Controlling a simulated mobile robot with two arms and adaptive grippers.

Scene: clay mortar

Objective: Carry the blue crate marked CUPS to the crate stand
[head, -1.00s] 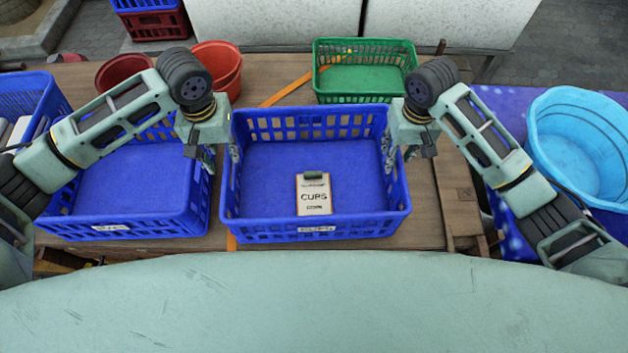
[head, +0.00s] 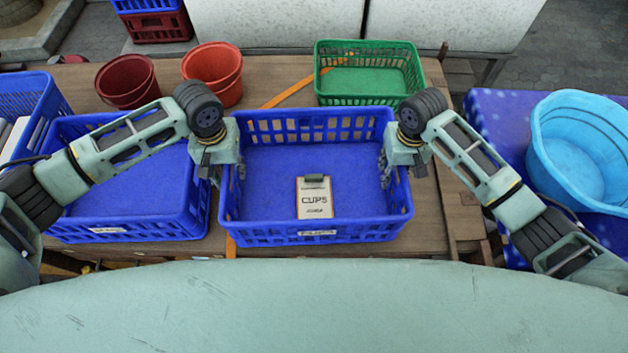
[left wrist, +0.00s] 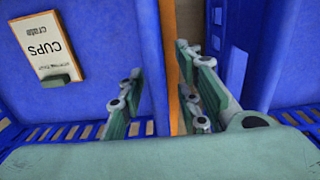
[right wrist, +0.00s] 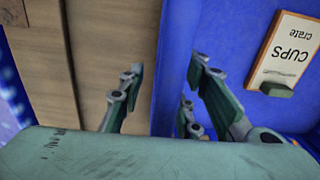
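The blue crate marked CUPS (head: 316,239) stands on the wooden table in the middle of the head view. A white CUPS card (head: 315,198) with a dark clip lies inside it, also visible in the left wrist view (left wrist: 48,47) and right wrist view (right wrist: 283,48). My left gripper (head: 222,172) is at the crate's left wall, open, with fingers apart on either side of the rim (left wrist: 160,100). My right gripper (head: 396,170) is at the right wall, also open, one finger outside over wood and the other inside (right wrist: 165,95). I cannot identify the crate stand.
Another blue crate (head: 108,229) stands close on the left. A green basket (head: 367,98) and two red buckets (head: 127,82), (head: 213,73) are behind. A light blue tub (head: 583,145) sits on a blue cloth to the right. A narrow gap separates the two blue crates.

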